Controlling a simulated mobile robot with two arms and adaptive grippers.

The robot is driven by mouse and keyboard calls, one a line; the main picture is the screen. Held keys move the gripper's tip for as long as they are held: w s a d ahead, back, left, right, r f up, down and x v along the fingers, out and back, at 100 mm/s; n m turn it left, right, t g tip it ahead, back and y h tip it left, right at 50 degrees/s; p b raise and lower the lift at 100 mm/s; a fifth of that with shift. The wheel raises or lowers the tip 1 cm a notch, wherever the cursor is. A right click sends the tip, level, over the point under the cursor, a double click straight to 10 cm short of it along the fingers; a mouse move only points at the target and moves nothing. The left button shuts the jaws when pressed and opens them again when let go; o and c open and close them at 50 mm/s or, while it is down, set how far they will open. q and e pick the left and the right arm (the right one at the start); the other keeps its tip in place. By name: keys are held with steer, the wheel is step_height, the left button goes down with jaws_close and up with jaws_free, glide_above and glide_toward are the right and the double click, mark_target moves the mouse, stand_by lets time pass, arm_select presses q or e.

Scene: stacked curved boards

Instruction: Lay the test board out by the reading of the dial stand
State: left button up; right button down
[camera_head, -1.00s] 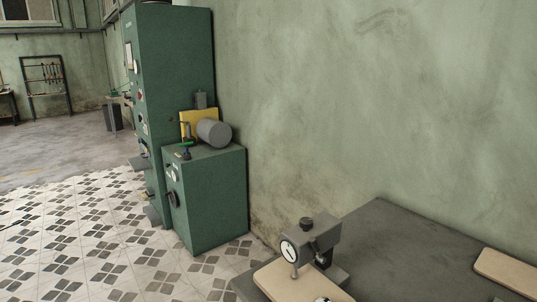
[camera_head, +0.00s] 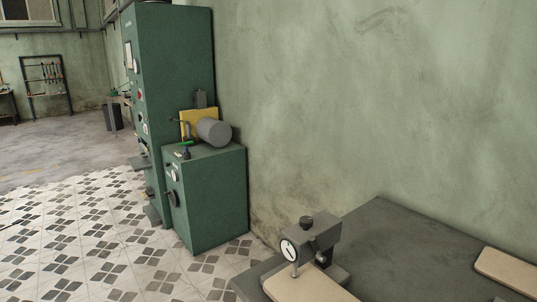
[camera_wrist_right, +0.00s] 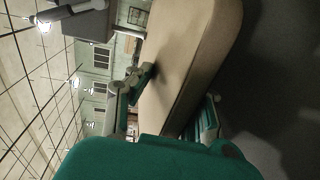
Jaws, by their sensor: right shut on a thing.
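The dial stand (camera_head: 318,240) is a grey block with a black knob and a round white dial (camera_head: 289,250) with a dark needle; I cannot read its value. It stands on the dark grey table's left part. A tan board with rounded corners (camera_head: 308,287) lies at the foot of the stand, its far end by the dial's stem tip. I cannot tell whether they touch. In the right wrist view my right gripper (camera_wrist_right: 166,106) is shut on this board (camera_wrist_right: 190,60), one finger on each face. My left gripper is not in view.
Another tan board (camera_head: 507,271) lies at the table's right side. The dark grey table top (camera_head: 400,250) is bare between it and the stand. A green machine (camera_head: 200,195) stands behind on the left, and the wall borders the table.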

steer(key=shift+b+v, duration=0.3)
steer(key=shift+v, duration=1.4)
steer(key=shift+a+f, duration=0.1)
steer(key=shift+f, duration=0.05)
